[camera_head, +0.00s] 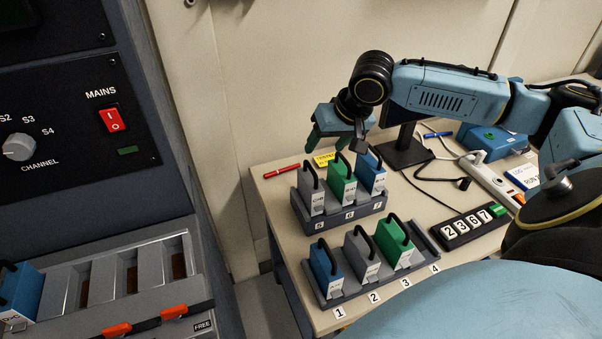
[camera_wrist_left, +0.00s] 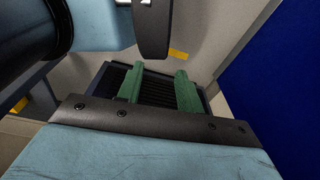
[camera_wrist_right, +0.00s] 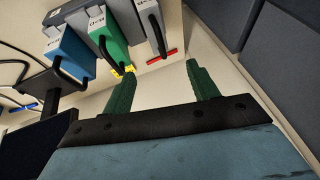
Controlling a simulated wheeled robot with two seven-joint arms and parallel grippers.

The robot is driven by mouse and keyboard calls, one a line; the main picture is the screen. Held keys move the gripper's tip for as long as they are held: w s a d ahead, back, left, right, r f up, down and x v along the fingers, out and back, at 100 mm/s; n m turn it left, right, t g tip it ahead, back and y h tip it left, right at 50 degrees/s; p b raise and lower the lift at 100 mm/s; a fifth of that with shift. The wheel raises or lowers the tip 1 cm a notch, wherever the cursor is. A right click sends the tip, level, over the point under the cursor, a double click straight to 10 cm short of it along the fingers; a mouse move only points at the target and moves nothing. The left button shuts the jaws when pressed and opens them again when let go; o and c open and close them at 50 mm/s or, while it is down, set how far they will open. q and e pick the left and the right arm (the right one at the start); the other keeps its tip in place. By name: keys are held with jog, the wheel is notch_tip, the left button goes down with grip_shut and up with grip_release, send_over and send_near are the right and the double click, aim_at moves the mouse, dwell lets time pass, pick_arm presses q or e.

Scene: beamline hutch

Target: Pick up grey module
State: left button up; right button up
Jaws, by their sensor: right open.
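One grey module (camera_head: 312,200) with a black handle stands upright in slot 5 of the back rack (camera_head: 340,218). A second grey module (camera_head: 361,262) stands in slot 2 of the front rack (camera_head: 345,297). My right gripper (camera_head: 338,138) is open and empty, behind and above the back rack. In the right wrist view its green fingers (camera_wrist_right: 160,80) are apart, and a grey module (camera_wrist_right: 148,20) shows beyond them at the top. My left gripper (camera_wrist_left: 160,85) shows only in the left wrist view, with its green fingers apart and nothing between them.
Green (camera_head: 342,185) and blue (camera_head: 370,175) modules share the back rack; blue (camera_head: 325,270) and green (camera_head: 393,242) ones share the front rack. A red pen (camera_head: 281,172), monitor stand (camera_head: 403,152) and number display (camera_head: 470,225) are on the table. A slotted panel (camera_head: 130,275) is at left.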

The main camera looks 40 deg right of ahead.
send_near(308, 174)
jog(key=shift+b+x, duration=0.4)
jog(key=shift+x, duration=0.55)
jog(key=shift+w+a+f, duration=0.1)
jog(key=shift+a+f, duration=0.05)
jog(key=shift+f, duration=0.15)
jog(key=shift+w+f, duration=0.25)
jog(key=shift+f, duration=0.3)
jog(key=x, duration=0.3)
jog(key=shift+w+f+b, duration=0.2)
jog(key=shift+f+b, duration=0.1)
jog(key=shift+b, duration=0.05)
jog(key=shift+w+f, duration=0.1)
jog(key=shift+f, duration=0.2)
pick_arm(q)
jog(key=shift+s+f, duration=0.85)
jog(key=shift+s, duration=0.2)
jog(key=shift+s, duration=0.1)
